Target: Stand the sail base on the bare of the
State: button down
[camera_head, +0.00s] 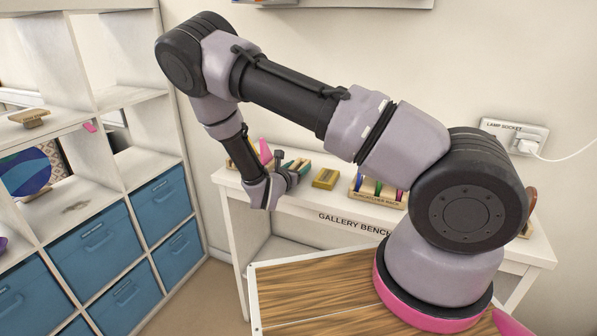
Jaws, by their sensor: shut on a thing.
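My gripper (296,174) points down and to the right above the left end of the white gallery bench (236,184). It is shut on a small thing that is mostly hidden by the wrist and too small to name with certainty. A pink pointed piece (265,149) shows just behind my wrist. A teal and tan piece (301,165) shows right beside the fingers; I cannot tell whether it is held or lies on the bench. I cannot tell for sure which of these is the sail base.
A yellow block (325,178) and the suncatcher rack (372,196) with coloured pieces stand on the bench. White shelves (140,95) at left hold a wooden stand (30,117), a blue disc (26,172) and blue bins (97,245). A lamp socket (515,135) is on the wall.

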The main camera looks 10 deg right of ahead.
notch_tip(320, 180, up, 8)
jog(key=r, duration=0.1)
jog(key=d+m+g+h, duration=0.1)
jog(key=d, duration=0.1)
jog(key=d+g+h, duration=0.1)
jog(key=d, duration=0.2)
jog(key=d+f+m, duration=0.1)
jog(key=d, duration=0.2)
jog(key=shift+s+d+m+g+h, duration=0.15)
jog(key=shift+s+m+g+h, duration=0.15)
jog(key=shift+s+g+h, duration=0.1)
jog(key=a+r+n+t+y, duration=0.2)
jog(key=a, duration=0.6)
jog(key=shift+w+a+n+t+y, duration=0.15)
jog(key=shift+w+n+t+y, duration=0.15)
jog(key=shift+w+t+y, duration=0.1)
notch_tip(320, 180, down, 10)
jog(key=shift+r, duration=0.2)
jog(key=shift+f, duration=0.1)
